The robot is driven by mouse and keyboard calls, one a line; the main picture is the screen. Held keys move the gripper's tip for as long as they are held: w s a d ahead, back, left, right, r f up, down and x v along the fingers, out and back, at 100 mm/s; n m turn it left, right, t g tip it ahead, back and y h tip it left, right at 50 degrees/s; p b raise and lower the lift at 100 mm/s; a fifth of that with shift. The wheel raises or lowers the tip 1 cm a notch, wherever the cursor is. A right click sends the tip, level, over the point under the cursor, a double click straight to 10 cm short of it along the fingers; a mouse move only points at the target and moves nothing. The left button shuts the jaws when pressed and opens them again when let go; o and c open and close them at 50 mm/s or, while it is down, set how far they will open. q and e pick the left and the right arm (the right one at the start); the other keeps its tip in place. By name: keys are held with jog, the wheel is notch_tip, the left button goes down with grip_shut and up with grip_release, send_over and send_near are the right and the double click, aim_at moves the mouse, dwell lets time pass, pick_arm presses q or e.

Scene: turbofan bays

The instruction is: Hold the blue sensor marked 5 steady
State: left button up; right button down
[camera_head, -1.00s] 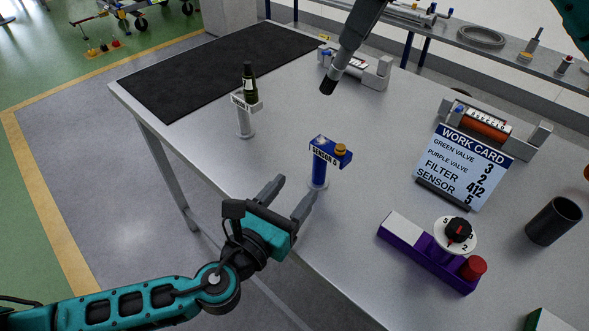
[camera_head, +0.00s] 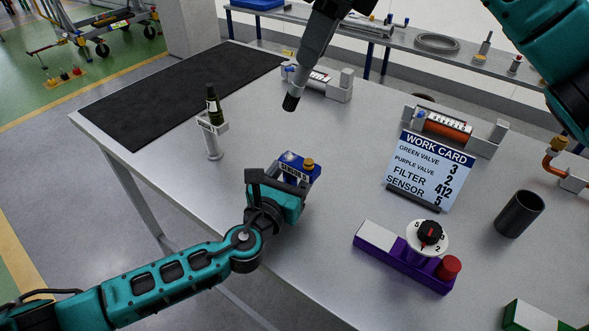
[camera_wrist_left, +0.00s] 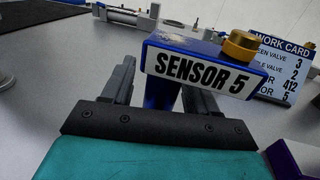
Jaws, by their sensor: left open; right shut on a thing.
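The blue sensor marked 5 (camera_head: 310,170) stands upright on the table, with a brass knob on top. Its label reads SENSOR 5 in the left wrist view (camera_wrist_left: 205,72). My left gripper (camera_wrist_left: 160,92) is open, with one finger on each side of the blue post under the sensor's head. Whether a finger touches the post I cannot tell. In the head view the left gripper hides the post and part of the label. My right gripper (camera_head: 318,42) is shut on a grey rod with a black tip (camera_head: 291,101), above the table behind the sensor.
A work card (camera_head: 432,172) stands to the right, behind a purple base with a dial (camera_head: 400,262). A black cup (camera_head: 519,214) is at right. A black mat (camera_head: 180,95) covers the far left.

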pick_arm(q)
jog(key=shift+c, duration=0.4)
grip_shut()
pick_arm(e)
jog(key=shift+f, duration=0.1)
